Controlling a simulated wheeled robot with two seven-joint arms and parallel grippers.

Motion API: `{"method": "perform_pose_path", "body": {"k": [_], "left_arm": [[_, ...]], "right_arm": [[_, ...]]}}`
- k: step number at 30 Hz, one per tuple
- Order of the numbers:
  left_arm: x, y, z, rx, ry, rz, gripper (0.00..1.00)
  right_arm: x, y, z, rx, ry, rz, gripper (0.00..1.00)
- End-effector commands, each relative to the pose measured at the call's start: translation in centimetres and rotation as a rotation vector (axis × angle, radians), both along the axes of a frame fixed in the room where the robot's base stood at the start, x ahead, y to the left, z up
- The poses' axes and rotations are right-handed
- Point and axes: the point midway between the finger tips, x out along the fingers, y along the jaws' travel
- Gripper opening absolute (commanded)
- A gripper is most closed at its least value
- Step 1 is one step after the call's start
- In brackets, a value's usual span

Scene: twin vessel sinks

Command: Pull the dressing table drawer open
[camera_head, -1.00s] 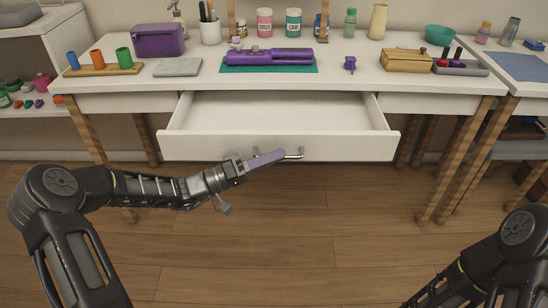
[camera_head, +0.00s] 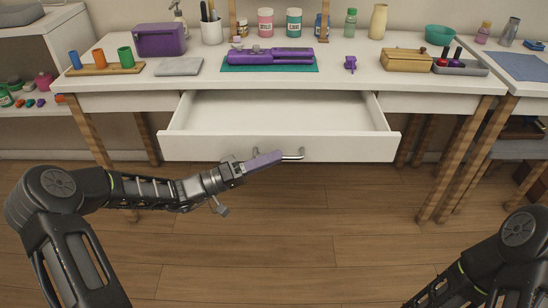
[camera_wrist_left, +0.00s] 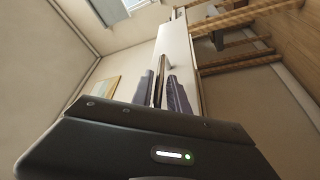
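The dressing table drawer (camera_head: 230,148) stands pulled out under the tabletop, with its empty inside showing. Its metal bar handle (camera_head: 294,155) is at the middle of the drawer front. My left gripper (camera_head: 278,156) is at the handle, its purple finger covering part of the bar in the head view. In the left wrist view the two fingers of the left gripper (camera_wrist_left: 162,94) stand apart, with the handle (camera_wrist_left: 161,68) showing beyond and between them. I cannot tell whether they touch it. My right arm shows at the lower right, but its gripper is out of view.
The tabletop (camera_head: 345,70) holds a purple box (camera_head: 160,40), a purple case on a teal mat (camera_head: 235,68), a wooden box (camera_head: 407,60), jars and bottles. Wooden legs (camera_head: 455,165) stand at both sides. The floor (camera_head: 310,220) before the drawer is clear.

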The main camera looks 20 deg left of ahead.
Motion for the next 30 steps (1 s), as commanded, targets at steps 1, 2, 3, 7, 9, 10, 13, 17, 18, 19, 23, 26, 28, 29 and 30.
{"method": "perform_pose_path", "body": {"k": [1, 2, 3, 7, 9, 10, 13, 17, 18, 19, 23, 26, 28, 29, 30], "left_arm": [[-0.3, 0.6, -0.1, 0.002, 0.002, 0.003, 0.20], [-0.5, 0.9, -0.2, 0.002, 0.002, 0.003, 0.20], [-0.9, 1.4, -0.3, 0.001, 0.002, 0.002, 0.20], [-2.1, 3.3, -0.8, 0.002, 0.002, 0.004, 0.20], [-2.7, 4.2, -1.0, 0.001, 0.001, 0.003, 0.20], [-2.9, 4.5, -1.1, 0.002, 0.001, 0.003, 0.20], [-3.5, 5.3, -1.3, 0.001, 0.000, 0.002, 0.20], [-3.7, 5.7, -1.5, 0.002, 0.000, 0.000, 0.20], [-3.7, 5.7, -1.5, 0.002, 0.000, 0.000, 0.20], [-3.7, 5.7, -1.5, 0.002, 0.000, 0.000, 0.20], [-3.7, 5.6, -1.5, 0.002, 0.001, 0.000, 0.20], [-3.7, 5.6, -1.5, 0.002, 0.001, 0.000, 0.20], [-3.7, 5.6, -1.5, 0.002, 0.001, 0.000, 0.20], [-3.7, 5.6, -1.5, 0.002, 0.001, 0.000, 0.20], [-3.7, 5.5, -1.6, 0.002, 0.003, -0.002, 0.20]], "right_arm": [[0.0, 0.0, 0.2, 0.000, 0.001, 0.000, 0.36], [-0.1, 0.0, 0.2, 0.001, 0.000, 0.001, 0.36], [-0.1, 0.1, 0.3, 0.001, 0.001, 0.002, 0.36], [-0.1, 0.1, 0.6, 0.002, 0.003, 0.003, 0.36], [-0.2, 0.2, 0.7, 0.003, 0.003, 0.005, 0.36], [-0.2, 0.2, 0.7, 0.003, 0.003, 0.005, 0.36], [-0.2, 0.2, 0.8, 0.003, 0.003, 0.005, 0.36], [-0.2, 0.2, 0.8, 0.004, 0.004, 0.005, 0.36], [-0.2, 0.2, 0.8, 0.004, 0.004, 0.005, 0.36], [-0.2, 0.2, 0.8, 0.004, 0.004, 0.005, 0.36], [-0.2, 0.2, 0.8, 0.004, 0.004, 0.005, 0.36], [-0.2, 0.2, 0.8, 0.004, 0.004, 0.005, 0.36], [-0.2, 0.2, 0.8, 0.004, 0.004, 0.005, 0.36], [-0.2, 0.2, 0.8, 0.004, 0.004, 0.005, 0.36], [-0.2, 0.2, 0.8, 0.004, 0.004, 0.005, 0.36]]}}
